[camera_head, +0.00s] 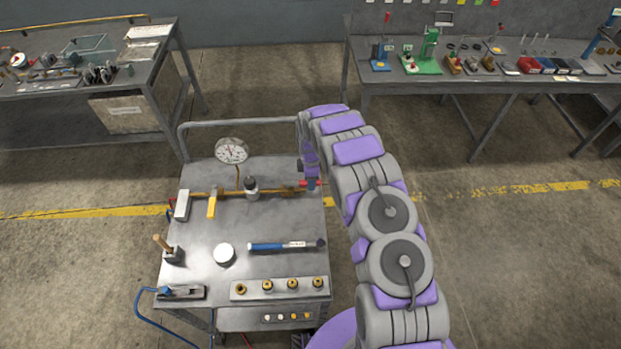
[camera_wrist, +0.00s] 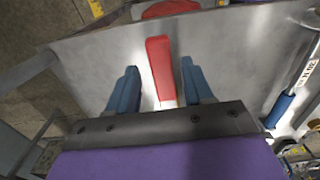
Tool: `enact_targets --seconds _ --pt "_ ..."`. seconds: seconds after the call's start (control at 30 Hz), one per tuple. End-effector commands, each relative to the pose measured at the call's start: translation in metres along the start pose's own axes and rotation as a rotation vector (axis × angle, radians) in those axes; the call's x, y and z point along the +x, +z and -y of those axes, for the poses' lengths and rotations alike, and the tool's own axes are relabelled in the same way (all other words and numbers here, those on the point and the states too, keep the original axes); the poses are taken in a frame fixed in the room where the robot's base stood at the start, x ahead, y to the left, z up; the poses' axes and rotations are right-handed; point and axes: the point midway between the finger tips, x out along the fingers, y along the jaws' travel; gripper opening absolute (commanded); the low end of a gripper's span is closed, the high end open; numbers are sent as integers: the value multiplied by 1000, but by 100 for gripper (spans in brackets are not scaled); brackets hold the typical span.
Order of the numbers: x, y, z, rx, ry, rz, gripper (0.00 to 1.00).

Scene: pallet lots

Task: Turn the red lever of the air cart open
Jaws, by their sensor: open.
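The air cart (camera_head: 200,240) is a grey metal cart in the head view. A brass pipe (camera_head: 275,191) runs across its top, with a round white gauge (camera_head: 232,151) on a stem. The red lever (camera_head: 309,184) is at the pipe's right end, partly hidden by my gripper. In the wrist view the red lever (camera_wrist: 160,68) stands between my two blue fingers. My gripper (camera_wrist: 160,88) is open, with one finger on each side of the lever and a visible gap to each. A red rounded part (camera_wrist: 170,9) shows at the top of the wrist view.
Workbenches with tools stand at the back left (camera_head: 150,60) and back right (camera_head: 400,80). Floor to the right is clear.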

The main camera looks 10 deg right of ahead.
Motion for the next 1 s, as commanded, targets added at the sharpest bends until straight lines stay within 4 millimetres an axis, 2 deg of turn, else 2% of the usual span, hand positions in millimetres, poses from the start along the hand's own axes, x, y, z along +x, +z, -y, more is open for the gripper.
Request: enact_targets --seconds 0.17,0.33,0.8,1.0 --pt "-2 0 0 1 -1 0 51" --pt "-20 0 0 1 0 0 51" --pt "-122 -1 -2 1 5 0 51" --pt "-155 -1 -1 1 0 0 51"
